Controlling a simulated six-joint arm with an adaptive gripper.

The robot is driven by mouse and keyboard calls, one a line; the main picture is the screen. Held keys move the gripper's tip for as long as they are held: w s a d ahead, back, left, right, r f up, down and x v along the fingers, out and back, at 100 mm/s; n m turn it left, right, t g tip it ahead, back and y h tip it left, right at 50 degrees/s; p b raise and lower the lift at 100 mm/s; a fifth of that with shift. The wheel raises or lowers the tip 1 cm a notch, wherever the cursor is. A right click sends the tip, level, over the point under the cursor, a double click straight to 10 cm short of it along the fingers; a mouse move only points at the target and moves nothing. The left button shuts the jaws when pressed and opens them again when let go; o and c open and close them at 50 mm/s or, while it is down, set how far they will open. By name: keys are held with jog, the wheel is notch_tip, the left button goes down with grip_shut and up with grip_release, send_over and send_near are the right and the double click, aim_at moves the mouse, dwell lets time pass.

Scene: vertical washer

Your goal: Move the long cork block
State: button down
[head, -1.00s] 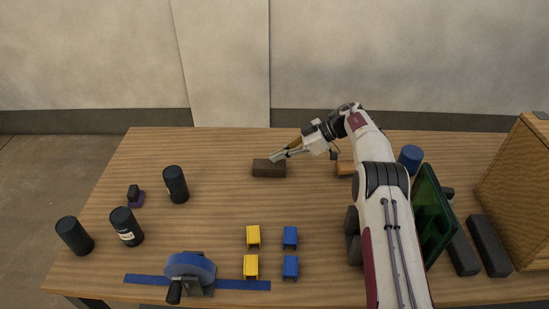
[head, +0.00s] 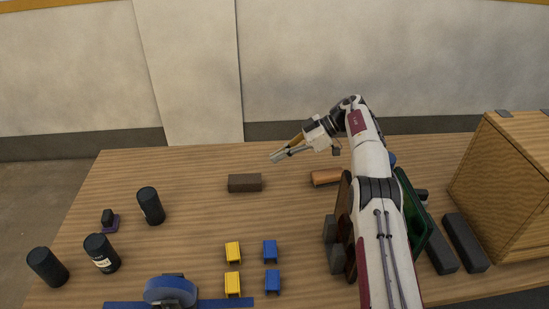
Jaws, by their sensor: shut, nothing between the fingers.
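A long dark brown block (head: 245,183), which looks like the cork block, lies flat on the wooden table (head: 190,210), left of my gripper. A shorter orange-brown block (head: 326,177) lies to its right, partly behind my arm. I cannot tell for certain which one is cork. My gripper (head: 275,157) is shut and empty. It appears above the table, behind and to the right of the dark brown block, apart from it.
Black canisters (head: 151,206) stand on the left. Yellow bins (head: 233,252) and blue bins (head: 271,251) sit in front. A blue tape dispenser (head: 170,291) is at the front edge. A wooden box (head: 510,185) and dark bars (head: 465,242) are at right. The table's back left is clear.

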aim_at(243, 180)
jog(key=shift+d, duration=0.15)
dwell(0.4)
jog(key=f+h, duration=0.1)
jog(key=f, duration=0.1)
jog(key=d+f+h, duration=0.1)
jog(key=f+h, duration=0.1)
jog(key=shift+w+f, duration=0.1)
jog(key=shift+f, duration=0.2)
jog(key=shift+d+f+h, duration=0.35)
jog(key=shift+f+h, duration=0.2)
jog(key=shift+h, duration=0.05)
jog(key=shift+a, duration=0.1)
jog(key=a, duration=1.1)
jog(key=shift+a, duration=0.35)
jog(key=shift+f, duration=0.85)
